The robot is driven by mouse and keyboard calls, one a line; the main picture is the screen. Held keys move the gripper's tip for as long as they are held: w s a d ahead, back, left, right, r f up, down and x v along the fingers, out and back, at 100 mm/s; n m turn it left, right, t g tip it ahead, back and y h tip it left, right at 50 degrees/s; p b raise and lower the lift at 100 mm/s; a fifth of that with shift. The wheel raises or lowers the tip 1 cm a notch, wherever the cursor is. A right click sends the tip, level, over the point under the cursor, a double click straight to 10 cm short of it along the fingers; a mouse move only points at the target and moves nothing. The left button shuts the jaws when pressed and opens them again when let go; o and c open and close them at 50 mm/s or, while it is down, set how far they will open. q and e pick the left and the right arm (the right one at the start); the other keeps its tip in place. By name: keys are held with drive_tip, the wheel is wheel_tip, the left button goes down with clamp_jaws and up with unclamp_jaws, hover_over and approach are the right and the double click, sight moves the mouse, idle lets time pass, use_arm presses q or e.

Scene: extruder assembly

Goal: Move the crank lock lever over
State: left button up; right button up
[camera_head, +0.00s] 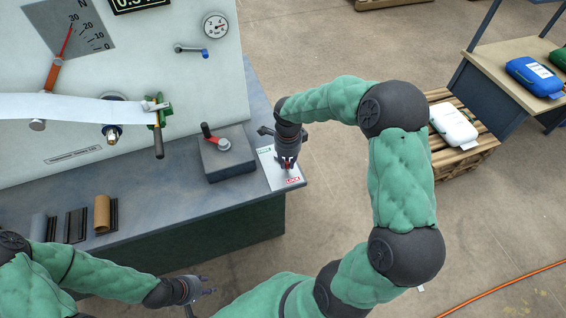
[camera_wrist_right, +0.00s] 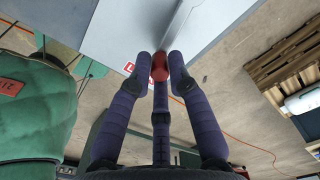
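The crank lock lever's red knob (camera_wrist_right: 160,67) is between my right gripper's fingertips in the right wrist view, with the tips touching it on both sides. In the head view, the right gripper (camera_head: 288,163) points down over a white label plate (camera_head: 270,172) with a green mark and a red mark. It is at the red-mark end, and only a bit of red shows between its fingers. My left gripper (camera_head: 203,300) is open and empty in front of the bench, low in the view.
A grey block (camera_head: 226,158) with a red-handled crank (camera_head: 213,138) stands left of the plate on the bench (camera_head: 170,165). A large panel with gauges (camera_head: 180,70) stands behind. Small holders (camera_head: 103,212) sit at the left front.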

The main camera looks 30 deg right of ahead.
drive_tip(key=shift+o, duration=1.2)
drive_tip(key=shift+r, duration=0.1)
drive_tip(key=shift+r+p, duration=2)
drive_tip(key=shift+r, duration=1)
wheel_tip(320, 180, up, 12)
drive_tip(key=shift+f, duration=0.1)
